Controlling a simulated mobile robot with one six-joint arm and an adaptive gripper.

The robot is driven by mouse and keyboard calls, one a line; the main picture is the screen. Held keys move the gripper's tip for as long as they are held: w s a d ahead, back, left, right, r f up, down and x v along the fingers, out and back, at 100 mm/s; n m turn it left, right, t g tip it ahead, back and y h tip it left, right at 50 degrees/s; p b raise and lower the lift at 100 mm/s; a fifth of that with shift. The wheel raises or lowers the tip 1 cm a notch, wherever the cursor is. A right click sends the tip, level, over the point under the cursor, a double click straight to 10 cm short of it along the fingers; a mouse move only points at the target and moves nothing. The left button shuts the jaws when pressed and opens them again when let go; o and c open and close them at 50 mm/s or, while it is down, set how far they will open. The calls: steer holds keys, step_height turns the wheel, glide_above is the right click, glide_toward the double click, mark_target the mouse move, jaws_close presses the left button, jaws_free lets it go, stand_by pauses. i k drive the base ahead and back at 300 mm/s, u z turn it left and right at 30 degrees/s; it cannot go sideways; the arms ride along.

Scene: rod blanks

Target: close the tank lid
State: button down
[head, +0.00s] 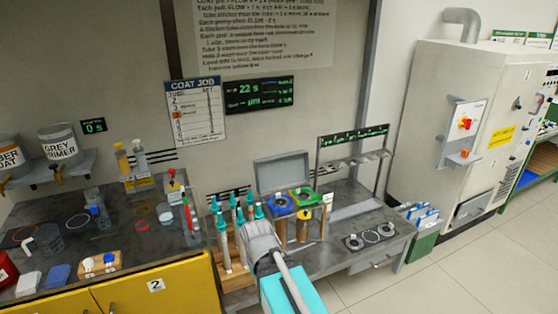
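A grey lid-like panel (283,168) stands raised and tilted back behind the middle of the bench, and I take it for the tank lid. The tank under it is mostly hidden by a blue square piece (281,205) and a green square piece (302,197) with round openings in front. My arm reaches up from the bottom of the head view. My gripper (257,226) is in front of the bench, lower and left of the panel and apart from it in the picture. Its fingers are too small and turned away to show whether they are open or shut.
Several teal-topped rods (222,229) stand upright in a wooden rack beside my gripper. An orange-brown jar (303,226) stands below the green piece. A grey rack frame (352,150) rises at right.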

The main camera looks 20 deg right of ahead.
mark_target(279, 172)
steer(key=z, duration=0.45)
steer(key=i, duration=1.15)
steer(key=u, duration=0.45)
